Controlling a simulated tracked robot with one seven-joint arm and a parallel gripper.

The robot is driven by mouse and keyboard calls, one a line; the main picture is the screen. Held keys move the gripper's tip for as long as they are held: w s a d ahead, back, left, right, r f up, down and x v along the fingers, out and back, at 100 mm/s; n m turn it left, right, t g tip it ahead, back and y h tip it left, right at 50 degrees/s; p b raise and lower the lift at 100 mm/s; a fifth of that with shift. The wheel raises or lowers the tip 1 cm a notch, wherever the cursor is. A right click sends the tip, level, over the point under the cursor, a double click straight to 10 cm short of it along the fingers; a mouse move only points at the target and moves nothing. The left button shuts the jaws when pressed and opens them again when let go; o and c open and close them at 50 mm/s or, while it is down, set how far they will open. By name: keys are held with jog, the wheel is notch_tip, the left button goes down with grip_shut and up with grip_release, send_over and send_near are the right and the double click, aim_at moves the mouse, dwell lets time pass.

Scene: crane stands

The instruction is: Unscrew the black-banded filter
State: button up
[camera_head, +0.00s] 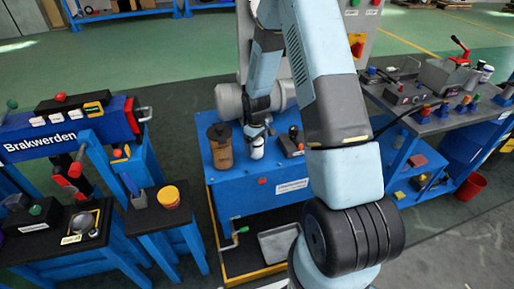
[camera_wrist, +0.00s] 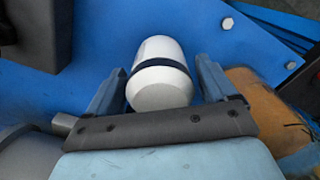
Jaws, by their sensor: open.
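The black-banded filter (camera_wrist: 162,88) is a white rounded cylinder with a dark band around it, in the middle of the wrist view. In the head view the white filter (camera_head: 257,152) shows just below my gripper (camera_head: 258,128), on the blue stand (camera_head: 240,199). In the wrist view my gripper (camera_wrist: 159,68) is open, with one finger on each side of the filter. A small gap shows at the left finger; I cannot tell whether the right finger touches it. The filter's far end and its mounting are hidden.
A brown cylinder (camera_head: 219,149) with a dark top stands close left of the filter; its brown side (camera_wrist: 257,92) shows beside the right finger. A dark block with a lever (camera_head: 291,143) is to the right. The Brakwerden stand (camera_head: 62,140) is at left, a cluttered workbench (camera_head: 437,121) at right.

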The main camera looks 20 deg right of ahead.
jog(key=m, duration=0.7)
dwell(0.5)
jog(key=c, duration=1.2)
jog(key=shift+r, duration=0.1)
jog(key=n, duration=0.4)
jog(key=shift+n, duration=0.6)
